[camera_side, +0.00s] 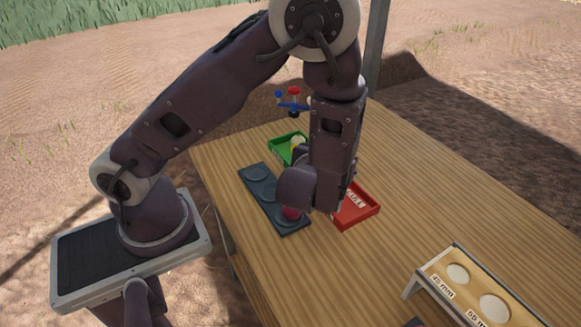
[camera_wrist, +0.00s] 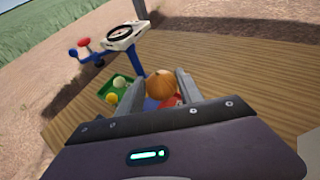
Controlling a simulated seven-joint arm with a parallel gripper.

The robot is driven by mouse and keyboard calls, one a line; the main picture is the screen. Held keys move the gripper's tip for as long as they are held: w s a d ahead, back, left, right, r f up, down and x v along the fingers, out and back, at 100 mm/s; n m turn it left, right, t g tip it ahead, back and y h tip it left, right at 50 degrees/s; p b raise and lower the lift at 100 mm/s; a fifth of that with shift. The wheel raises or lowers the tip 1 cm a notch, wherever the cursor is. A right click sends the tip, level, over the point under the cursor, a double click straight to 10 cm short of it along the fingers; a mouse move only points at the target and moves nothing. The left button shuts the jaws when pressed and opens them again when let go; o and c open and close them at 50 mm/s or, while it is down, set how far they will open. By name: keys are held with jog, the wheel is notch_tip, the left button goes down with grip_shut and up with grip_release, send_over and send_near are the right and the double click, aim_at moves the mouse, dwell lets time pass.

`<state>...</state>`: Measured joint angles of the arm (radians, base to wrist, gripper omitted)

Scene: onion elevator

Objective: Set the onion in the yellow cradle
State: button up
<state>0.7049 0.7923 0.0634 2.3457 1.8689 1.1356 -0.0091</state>
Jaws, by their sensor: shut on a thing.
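An orange-brown onion (camera_wrist: 160,84) sits between the two fingers of my gripper (camera_wrist: 160,76) in the wrist view, and the fingers are shut on it. In the side view my wrist hides the fingertips and the held onion, near the dark tray and the red tray. I cannot make out a yellow cradle in either view. A blue stand with small red and blue round parts (camera_side: 293,105) is at the far end of the table; in the wrist view it also shows a red part (camera_wrist: 84,42) and a blue one (camera_wrist: 72,52).
A red tray (camera_side: 361,217) has a white label. A size gauge board (camera_side: 465,290) stands front right.

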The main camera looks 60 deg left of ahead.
jog(key=w+a+r+n+g+y, duration=0.1)
jog(key=w+r+n+g+y, duration=0.1)
jog(key=w+r, duration=0.5)
jog(key=a+f+n+g+y, duration=0.1)
jog(key=a+f+n+g, duration=0.2)
jog(key=f, duration=0.1)
jog(key=a+f+n+g+y, duration=0.1)
jog(key=a+f+n+g, duration=0.2)
jog(key=a+f, duration=0.1)
jog(key=s+a+f+n+g+y, duration=0.1)
jog(key=a+f+n+g, duration=0.2)
jog(key=g, duration=0.1)
jog(key=shift+a+f+n+y, duration=0.3)
jog(key=shift+f, duration=0.1)
jog(key=shift+w+f, duration=0.1)
jog(key=shift+f, duration=2.75)
jog(key=shift+d, duration=0.1)
jog(key=o, duration=1.5)
jog(key=shift+c, duration=0.2)
